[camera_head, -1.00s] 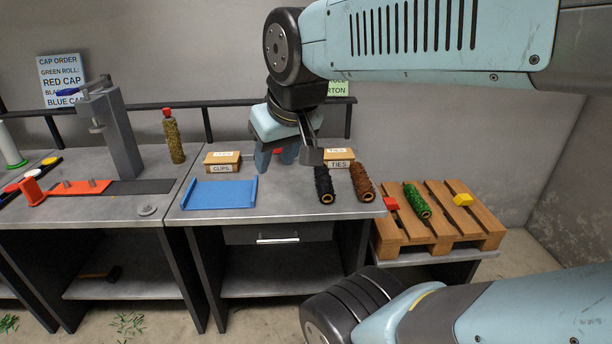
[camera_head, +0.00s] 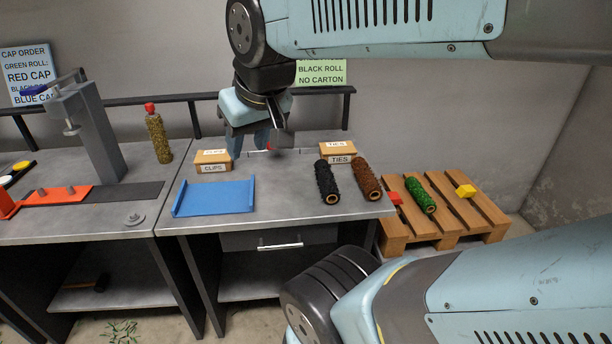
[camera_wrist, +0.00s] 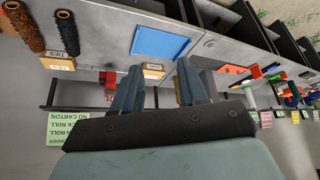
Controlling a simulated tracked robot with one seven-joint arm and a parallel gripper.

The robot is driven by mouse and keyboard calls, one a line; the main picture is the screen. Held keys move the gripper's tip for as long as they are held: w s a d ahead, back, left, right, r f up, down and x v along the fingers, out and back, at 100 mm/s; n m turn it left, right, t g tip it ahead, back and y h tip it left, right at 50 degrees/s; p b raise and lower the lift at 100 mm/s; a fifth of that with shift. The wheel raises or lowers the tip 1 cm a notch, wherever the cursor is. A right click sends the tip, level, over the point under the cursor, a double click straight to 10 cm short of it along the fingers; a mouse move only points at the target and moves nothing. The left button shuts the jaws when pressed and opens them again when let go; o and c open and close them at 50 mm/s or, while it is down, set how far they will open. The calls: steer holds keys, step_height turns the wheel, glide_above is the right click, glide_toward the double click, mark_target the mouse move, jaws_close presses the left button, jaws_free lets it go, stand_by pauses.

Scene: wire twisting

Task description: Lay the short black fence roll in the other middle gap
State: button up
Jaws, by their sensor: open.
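The short black roll (camera_head: 327,182) lies on the right part of the grey workbench, left of a longer brown roll (camera_head: 367,179). Both rolls also show in the wrist view, the black one (camera_wrist: 67,33) nearer the middle. The wooden pallet (camera_head: 484,220) stands right of the bench. A green roll (camera_head: 420,194) lies lengthwise along its slats; part of the gaps shows beside it. My gripper (camera_head: 251,147) is open and empty over the back of the bench, left of and behind the black roll. Its two fingers (camera_wrist: 158,72) stand apart in the wrist view.
Cartons marked clips (camera_head: 213,161) and ties (camera_head: 339,151) stand at the bench back. A blue tray (camera_head: 214,199) lies in front. A dark rail runs behind. The bench middle is clear.

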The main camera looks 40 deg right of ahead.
steer(key=o, duration=0.3)
steer(key=shift+w, duration=0.25)
steer(key=o, duration=0.6)
steer(key=shift+m+g+h, duration=0.5)
steer(key=shift+m+h, duration=0.1)
steer(key=shift+h, duration=0.2)
steer(key=w+d+f, duration=0.1)
steer(key=w, duration=0.1)
steer(key=w+d+f, duration=0.1)
steer(key=w+d, duration=0.1)
steer(key=w+d+f, duration=0.1)
steer(key=w, duration=0.2)
steer(key=shift+d+f, duration=0.2)
steer(key=shift+d, duration=0.2)
steer(key=m+y, duration=0.1)
steer(key=m, duration=0.5)
glide_toward(329, 175)
steer(key=shift+t, duration=0.3)
steer(key=shift+a+x, duration=0.2)
steer(key=shift+x, duration=5.4)
